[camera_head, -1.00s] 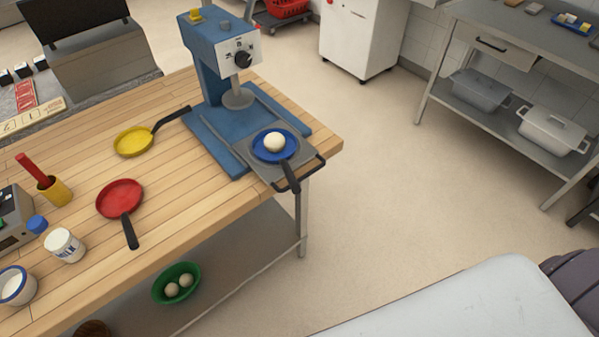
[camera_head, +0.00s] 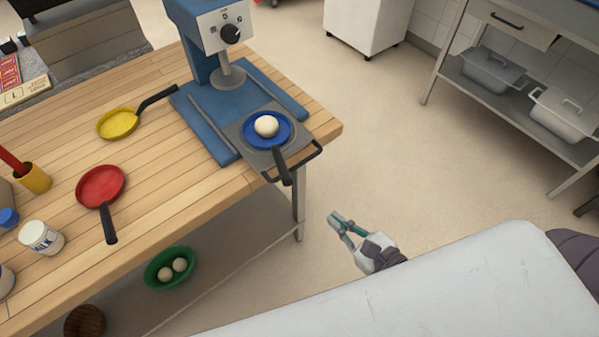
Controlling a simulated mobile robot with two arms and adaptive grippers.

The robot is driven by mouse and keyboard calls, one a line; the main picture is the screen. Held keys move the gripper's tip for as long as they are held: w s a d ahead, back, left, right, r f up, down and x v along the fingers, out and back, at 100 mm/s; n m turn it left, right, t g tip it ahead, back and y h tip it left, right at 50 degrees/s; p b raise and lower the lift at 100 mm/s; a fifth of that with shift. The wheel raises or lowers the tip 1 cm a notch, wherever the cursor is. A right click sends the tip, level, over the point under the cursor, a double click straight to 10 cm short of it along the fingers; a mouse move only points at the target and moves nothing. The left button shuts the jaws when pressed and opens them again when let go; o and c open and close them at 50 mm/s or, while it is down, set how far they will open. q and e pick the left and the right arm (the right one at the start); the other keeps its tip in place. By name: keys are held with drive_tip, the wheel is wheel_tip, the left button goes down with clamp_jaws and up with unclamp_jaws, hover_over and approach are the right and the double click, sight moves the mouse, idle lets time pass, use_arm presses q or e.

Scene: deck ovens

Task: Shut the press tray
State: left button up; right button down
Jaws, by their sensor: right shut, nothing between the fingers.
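The blue press (camera_head: 216,100) stands at the right end of the wooden table. Its grey press tray (camera_head: 289,149) is slid out toward the table's right front corner, with a black handle bar at its outer end. A blue pan (camera_head: 252,139) with a dough ball (camera_head: 266,126) lies on the tray, its black handle pointing outward past the bar. My right gripper (camera_head: 337,219) is shut and empty, over the floor below and right of the tray, apart from it. My left gripper is not in view.
A yellow pan (camera_head: 117,123), a red pan (camera_head: 101,186) and a milk bottle (camera_head: 41,237) sit on the table (camera_head: 180,203). A green bowl (camera_head: 153,275) with dough balls is on the shelf below.

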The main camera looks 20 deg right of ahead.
drive_tip(key=w+a+m+p, duration=0.1)
drive_tip(key=w+a+p, duration=0.3)
drive_tip(key=w, duration=0.9)
drive_tip(key=shift+a+t, duration=0.3)
drive_tip(key=shift+a, duration=0.2)
drive_tip(key=x, duration=0.3)
drive_tip(key=r+p+x, duration=0.1)
drive_tip(key=x, duration=0.2)
drive_tip(key=r+p+x, duration=0.1)
drive_tip(key=x, duration=0.1)
drive_tip(key=shift+w+a+f, duration=0.2)
drive_tip(key=shift+w+a, duration=0.05)
drive_tip(key=shift+w, duration=0.3)
drive_tip(key=shift+s, duration=0.1)
drive_tip(key=shift+r+p, duration=0.1)
drive_tip(key=shift+p, duration=0.2)
